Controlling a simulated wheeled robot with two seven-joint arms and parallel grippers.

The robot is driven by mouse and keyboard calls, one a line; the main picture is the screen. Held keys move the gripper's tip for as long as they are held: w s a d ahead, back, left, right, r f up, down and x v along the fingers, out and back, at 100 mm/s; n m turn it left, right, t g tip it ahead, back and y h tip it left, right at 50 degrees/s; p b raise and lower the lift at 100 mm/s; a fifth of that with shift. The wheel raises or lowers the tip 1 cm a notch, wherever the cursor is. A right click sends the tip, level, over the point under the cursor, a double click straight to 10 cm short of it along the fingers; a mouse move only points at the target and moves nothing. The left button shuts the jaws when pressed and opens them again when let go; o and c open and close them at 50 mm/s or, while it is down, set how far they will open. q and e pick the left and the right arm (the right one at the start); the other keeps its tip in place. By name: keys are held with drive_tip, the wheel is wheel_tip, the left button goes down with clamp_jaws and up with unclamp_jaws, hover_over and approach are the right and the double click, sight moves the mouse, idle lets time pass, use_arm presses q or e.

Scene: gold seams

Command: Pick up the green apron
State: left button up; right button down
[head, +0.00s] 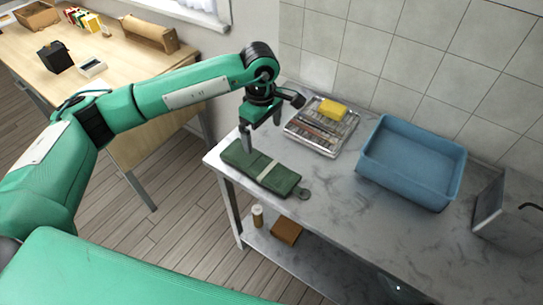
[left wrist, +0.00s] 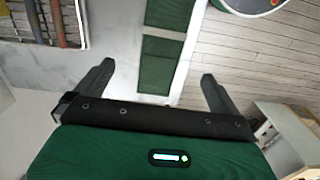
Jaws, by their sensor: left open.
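The green apron (head: 260,167) lies folded flat on the grey marble-look table, with a pale band across its middle and a small dark round piece at its right end. In the left wrist view the apron (left wrist: 158,66) shows between and beyond the fingers, its pale band crossing it. My left gripper (head: 262,140) is open and empty above the far left part of the apron, fingers pointing down. In the left wrist view its two fingers (left wrist: 158,82) are spread wide on either side of the apron. My right gripper is not in view.
On the marble table (head: 335,205) stand a metal tray (head: 346,147) with tools and a yellow sponge (head: 333,109), and a blue basin (head: 410,165). A tiled wall is behind. A wooden table (head: 110,60) stands at the far left.

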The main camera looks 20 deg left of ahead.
use_arm(q)
drive_tip(key=p, duration=0.2)
approach(260, 164)
drive_tip(key=shift+s+d, duration=0.2)
drive_tip(key=shift+d, duration=0.25)
wheel_tip(260, 164, down, 3)
drive_tip(key=shift+w+r, duration=0.1)
drive_tip(key=shift+f, duration=0.45)
drive_tip(key=f+p, duration=0.1)
drive_tip(key=f, duration=0.1)
drive_tip(key=f+p, duration=0.1)
drive_tip(key=f, duration=0.1)
drive_tip(key=shift+a+f, duration=0.2)
drive_tip(key=shift+a, duration=0.2)
drive_tip(key=shift+f, duration=0.35)
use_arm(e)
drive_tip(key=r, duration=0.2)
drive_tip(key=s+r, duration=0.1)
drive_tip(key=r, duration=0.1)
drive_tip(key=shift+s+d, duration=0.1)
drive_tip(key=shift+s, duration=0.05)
use_arm(q)
drive_tip(key=shift+c, duration=0.4)
drive_tip(key=c, duration=1)
